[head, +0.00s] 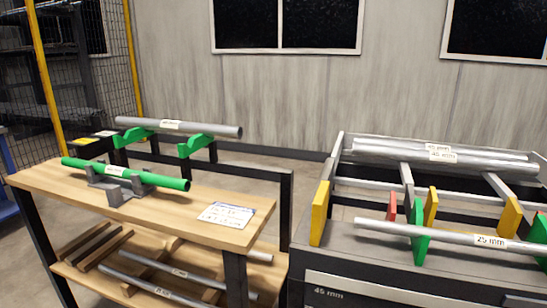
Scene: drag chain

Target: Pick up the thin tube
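A thin pale grey tube (455,236) labelled 25 mm lies across the front of the rack on the right. It rests at a green upright holder (420,240), and its right end runs behind or past another green holder (538,236) near the picture's edge. Its left end sticks out freely past the holder. Thicker grey tubes (390,150) with 45 mm labels lie at the back of the same rack. Neither of my grippers shows in the head view.
Left is a wooden bench (60,185) with a green tube (150,178) in a grey stand and a grey tube (215,130) on green supports. More thin tubes (190,275) lie on its lower shelf. Yellow dividers (320,212) stand on the rack (375,255). A mesh fence is behind left.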

